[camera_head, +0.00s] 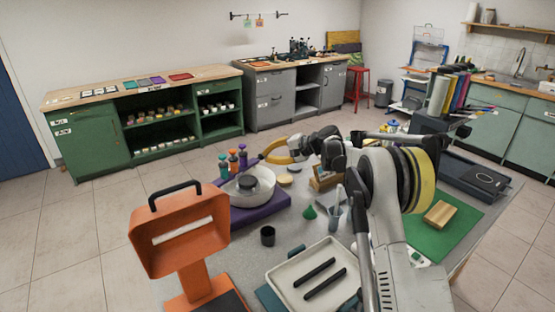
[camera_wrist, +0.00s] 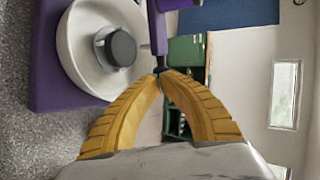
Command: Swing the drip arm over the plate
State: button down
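The white round plate (camera_head: 262,187) rests on a purple base (camera_head: 272,209) on the grey table; it also shows at the left of the wrist view (camera_wrist: 80,62). A dark grey round piece (camera_wrist: 119,47) sits at its middle. The purple drip arm (camera_wrist: 157,32) runs from the top of the wrist view to a small dark end, beside the plate's rim in that picture. My gripper's yellow fingers (camera_wrist: 161,72) meet around this dark end, and little of it shows between them. In the head view my gripper (camera_head: 262,156) is behind the plate, above the table.
Colored bottles (camera_head: 223,167) stand behind the plate. An orange stand (camera_head: 180,235), a black cup (camera_head: 267,236) and a white tray (camera_head: 290,292) are nearer. A green cone (camera_head: 309,212) and a tool cup (camera_head: 333,216) are to the right. Green shelves (camera_head: 160,120) stand across the room.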

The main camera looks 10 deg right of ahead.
jog(key=shift+n+g+y, duration=0.3)
jog(key=shift+n+g, duration=0.1)
jog(key=shift+w+a+p, duration=0.55)
jog(key=shift+w+a, duration=1.1)
jog(key=shift+w, duration=0.2)
